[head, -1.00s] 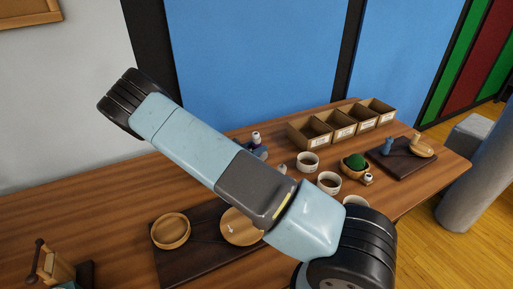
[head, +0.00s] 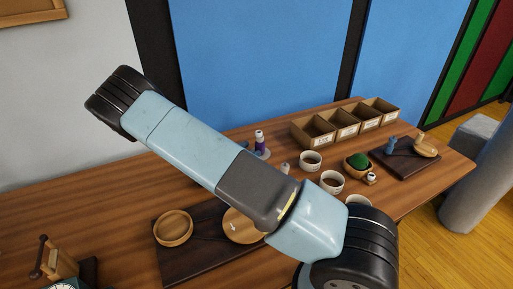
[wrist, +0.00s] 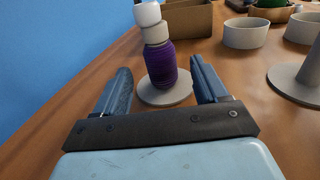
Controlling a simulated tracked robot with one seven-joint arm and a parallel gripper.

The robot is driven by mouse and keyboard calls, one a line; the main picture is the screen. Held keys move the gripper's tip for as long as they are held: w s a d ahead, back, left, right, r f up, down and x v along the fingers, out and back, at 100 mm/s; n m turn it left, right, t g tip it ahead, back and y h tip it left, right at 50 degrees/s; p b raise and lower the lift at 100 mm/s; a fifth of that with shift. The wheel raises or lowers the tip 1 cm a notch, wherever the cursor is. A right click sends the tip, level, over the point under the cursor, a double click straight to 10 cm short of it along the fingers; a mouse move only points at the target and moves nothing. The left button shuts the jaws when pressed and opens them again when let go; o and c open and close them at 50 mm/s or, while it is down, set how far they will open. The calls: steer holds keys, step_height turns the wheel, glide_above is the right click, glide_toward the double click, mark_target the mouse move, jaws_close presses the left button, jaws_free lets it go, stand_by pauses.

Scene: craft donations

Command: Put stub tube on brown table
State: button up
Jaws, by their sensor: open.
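A stack on a round grey base (wrist: 165,92) stands between the fingers of my gripper (wrist: 161,65) in the wrist view. It has a purple-wound spool (wrist: 161,64) below, a pale piece (wrist: 155,33) above it and a white piece (wrist: 147,13) on top. I cannot tell which piece is the stub tube. My gripper is open, with one finger each side of the purple spool and no clear contact. In the head view the purple spool (head: 260,144) shows just beyond my arm, and my gripper is hidden there. The brown table (head: 110,200) carries everything.
Another grey stand (wrist: 305,75) is at the right in the wrist view. White bowls (head: 310,160), a divided wooden box (head: 340,125) and a green item in a wooden bowl (head: 357,160) stand to the right. A dark board (head: 190,262) with a round wooden dish (head: 173,227) lies in front.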

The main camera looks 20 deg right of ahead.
steer(key=v, duration=0.6)
steer(key=shift+r, duration=0.1)
steer(key=s+d+r+m+g+y, duration=0.3)
steer(key=s+d+r+m, duration=0.15)
steer(key=r, duration=0.35)
steer(key=s+d+r+m+g+y, duration=0.25)
steer(key=s+r+m+y, duration=0.2)
steer(key=r, duration=0.25)
steer(key=s+d+r+m+g+y, duration=0.25)
steer(key=s+d+r+m, duration=0.2)
steer(key=r, duration=0.35)
steer(key=s+r+m+t+y, duration=0.6)
steer(key=s+r+m, duration=0.3)
steer(key=s+r, duration=0.6)
steer(key=s+a, duration=0.1)
steer(key=s, duration=0.3)
steer(key=shift+r+t+y, duration=0.25)
steer(key=shift+t+y, duration=0.05)
steer(key=shift+d, duration=0.1)
